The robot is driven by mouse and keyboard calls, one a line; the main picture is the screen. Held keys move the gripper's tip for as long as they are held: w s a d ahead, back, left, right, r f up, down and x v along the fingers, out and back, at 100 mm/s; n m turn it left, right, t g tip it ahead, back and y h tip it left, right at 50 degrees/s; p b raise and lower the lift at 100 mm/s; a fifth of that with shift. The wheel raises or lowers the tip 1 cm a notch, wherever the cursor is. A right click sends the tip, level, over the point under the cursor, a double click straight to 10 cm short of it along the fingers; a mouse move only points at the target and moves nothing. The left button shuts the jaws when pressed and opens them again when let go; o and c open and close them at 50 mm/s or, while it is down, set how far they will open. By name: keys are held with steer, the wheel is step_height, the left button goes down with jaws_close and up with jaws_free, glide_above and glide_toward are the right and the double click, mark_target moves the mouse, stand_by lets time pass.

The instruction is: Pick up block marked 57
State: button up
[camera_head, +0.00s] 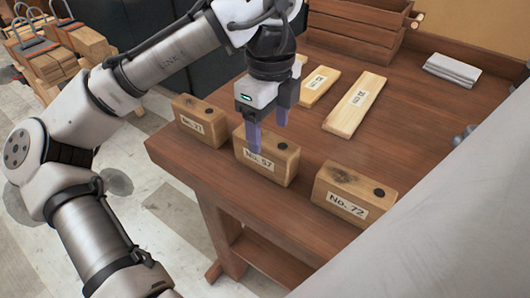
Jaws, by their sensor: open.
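The wooden block marked No. 57 (280,166) stands near the front edge of the brown table, between two similar blocks. It has a white label on its front face and a dark round spot on top. My gripper (268,131) points down just above this block, with its purple-grey fingers apart. One finger overlaps the block's left part in the picture. I cannot tell whether it touches the block. I see nothing held between the fingers.
A block ending in 71 (200,120) stands to the left, and block No. 72 (352,190) to the right. Light boards (352,107) lie behind. A folded grey cloth (452,69) and a wooden crate (355,30) are at the back. The table's middle right (400,140) is clear.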

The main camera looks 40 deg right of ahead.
mark_target(265, 138)
steer(key=shift+w+a+f, duration=0.1)
steer(key=shift+w+f, duration=0.1)
steer(key=shift+f, duration=1.3)
steer(key=shift+w+f, duration=0.2)
steer(key=shift+f, duration=1.3)
steer(key=c, duration=1.3)
steer(key=shift+o, duration=0.2)
steer(key=shift+r, duration=0.15)
